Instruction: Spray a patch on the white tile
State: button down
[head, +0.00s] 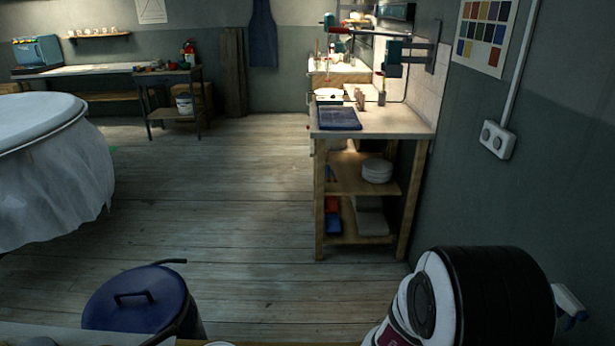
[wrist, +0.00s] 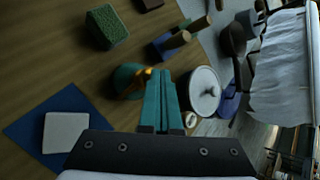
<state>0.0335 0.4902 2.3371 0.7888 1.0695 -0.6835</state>
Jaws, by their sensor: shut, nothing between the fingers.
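In the wrist view my gripper (wrist: 160,76) has its two teal fingers shut together, with nothing between them. It is above a wooden table. A white square tile (wrist: 66,132) lies on a blue cloth (wrist: 32,127) to the left of the fingers. A dark teal object with an orange part (wrist: 127,82), perhaps the spray bottle, is just left of the fingertips and partly hidden by them. I cannot tell any touch. The head view shows neither the tile nor my gripper's fingers.
A white lidded pot (wrist: 205,90) is right of the fingers. A green block (wrist: 106,27) and a blue block (wrist: 164,46) lie beyond. White draped cloth (wrist: 285,60) hangs at right. The head view shows a blue lidded bin (head: 140,300), a workbench (head: 385,122) and open floor.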

jog(key=shift+f, duration=0.2)
dwell(0.5)
jog(key=shift+r, duration=3.65)
notch_tip(320, 180, down, 6)
jog(key=shift+f, duration=0.1)
dwell(0.4)
dwell(1.8)
